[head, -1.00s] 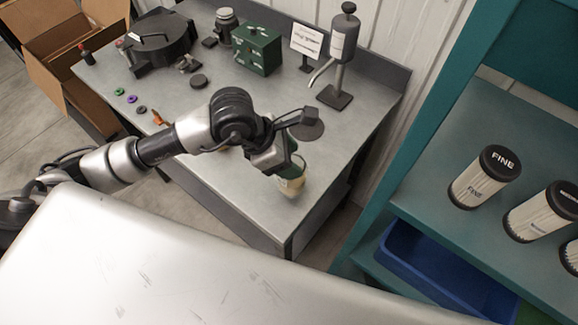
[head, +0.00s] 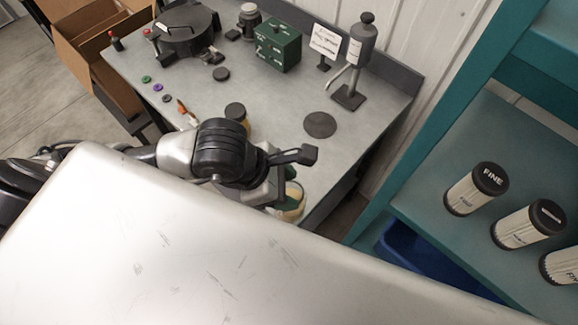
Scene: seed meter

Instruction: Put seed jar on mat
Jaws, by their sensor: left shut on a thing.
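A jar with pale yellowish contents (head: 291,213), apparently the seed jar, is held by my left gripper (head: 288,188) near the table's front edge. The gripper is shut on it and hides much of it. I cannot tell whether the jar's base touches the table. The round dark mat (head: 320,125) lies flat and bare on the table, farther back and a little to the right of the jar. My right gripper is not in view.
A second jar with a black lid (head: 236,111) stands left of the mat. A dispenser with a spout (head: 360,45) stands behind the mat. A green box (head: 277,47) and a small sign (head: 325,40) are at the back. Teal shelves with filters (head: 476,188) stand at right.

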